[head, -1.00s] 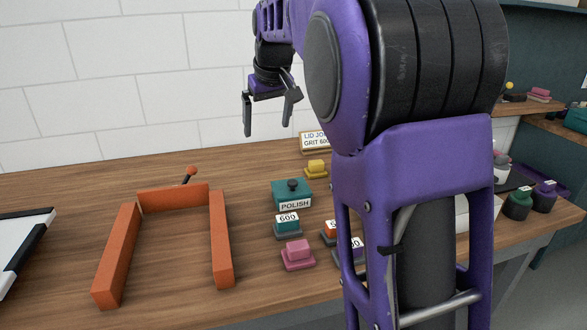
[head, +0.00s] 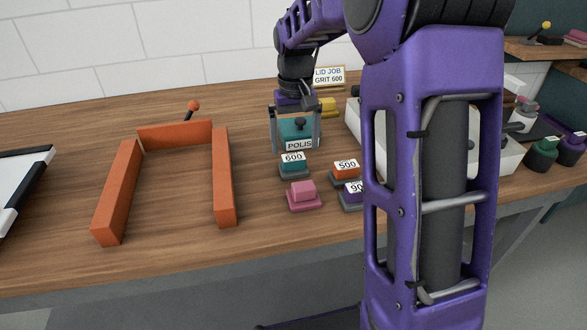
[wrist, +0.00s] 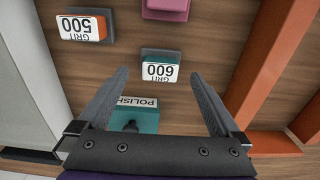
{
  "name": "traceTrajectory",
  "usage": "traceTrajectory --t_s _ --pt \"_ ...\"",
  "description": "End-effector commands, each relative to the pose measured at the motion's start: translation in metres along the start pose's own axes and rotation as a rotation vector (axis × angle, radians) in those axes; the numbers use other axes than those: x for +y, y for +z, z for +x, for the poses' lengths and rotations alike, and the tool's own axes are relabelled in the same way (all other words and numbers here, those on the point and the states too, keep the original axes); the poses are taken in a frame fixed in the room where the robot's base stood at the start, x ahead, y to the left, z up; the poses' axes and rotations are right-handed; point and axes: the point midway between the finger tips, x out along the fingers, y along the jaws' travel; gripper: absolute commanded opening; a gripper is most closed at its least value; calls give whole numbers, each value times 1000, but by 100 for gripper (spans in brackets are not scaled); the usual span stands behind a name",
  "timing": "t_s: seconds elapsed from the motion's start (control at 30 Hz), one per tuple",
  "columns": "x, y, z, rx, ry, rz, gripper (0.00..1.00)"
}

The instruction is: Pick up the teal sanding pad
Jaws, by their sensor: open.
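The teal sanding pad (head: 294,168), with a white 600 label and a dark base, lies on the wooden bench. It also shows in the wrist view (wrist: 160,70), between and just beyond the fingertips in the picture. A larger teal POLISH block (head: 299,132) with a dark knob stands directly behind it; in the wrist view the block (wrist: 146,121) lies partly behind my gripper's palm. My gripper (head: 295,147) is open and empty, pointing down, its fingers on either side of the POLISH block in the picture. The fingers (wrist: 162,76) are wide apart and above the pad.
A pink pad (head: 304,195), an orange 500 pad (head: 345,171) and a purple pad (head: 351,197) lie close by. A yellow pad (head: 328,106) and a sign (head: 329,77) are behind. An orange frame (head: 223,180) stands left. A white box (head: 354,120) is right, partly hidden by my arm.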

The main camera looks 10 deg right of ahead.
Motion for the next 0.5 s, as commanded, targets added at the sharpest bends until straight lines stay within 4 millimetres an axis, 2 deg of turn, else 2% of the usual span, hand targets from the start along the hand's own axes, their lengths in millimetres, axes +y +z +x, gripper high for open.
traceTrajectory --t_s 0.27,0.5 --pt "0 -1 18 -1 0 -1 100" --pt "-1 -7 52 -2 1 -2 100"
